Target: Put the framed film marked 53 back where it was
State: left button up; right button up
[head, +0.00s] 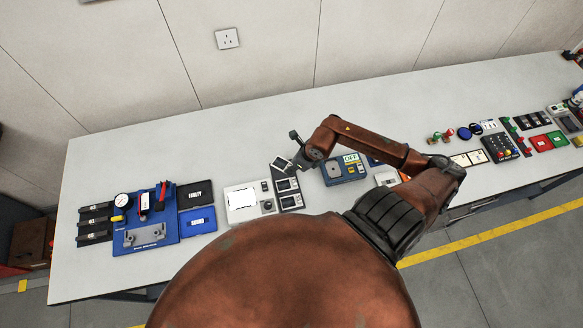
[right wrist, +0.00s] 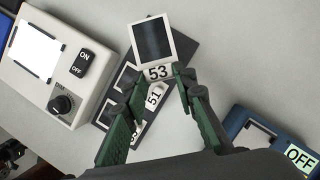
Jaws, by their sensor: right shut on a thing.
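My right gripper (right wrist: 161,80) is shut on the framed film marked 53 (right wrist: 153,40), a pale frame around a dark film, gripped near its number tab. The rack also shows below the film in the right wrist view (right wrist: 186,53). A film marked 51 (right wrist: 155,97) lies in the rack, with another framed film beside it whose number is partly hidden by a finger. I cannot tell how high 53 is above the rack. My left gripper is not in view.
A white light box (right wrist: 40,62) with an ON/OFF switch and DIM knob stands left of the rack. A blue device marked OFF (head: 345,170) stands to its right. A blue fixture (head: 146,236) is farther left. The table behind the rack is clear.

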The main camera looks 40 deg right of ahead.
jog(key=shift+w+d+f, duration=0.2)
jog(key=shift+w+f, duration=0.25)
jog(key=shift+f, duration=0.05)
notch_tip(320, 180, down, 3)
jog(key=shift+w+d+r+p, duration=0.1)
jog(key=shift+w+p, duration=0.05)
jog(key=shift+p, duration=0.5)
jog(key=shift+f, duration=0.35)
jog(key=shift+f+b, duration=0.3)
jog(key=shift+f, duration=0.05)
jog(key=o, duration=1)
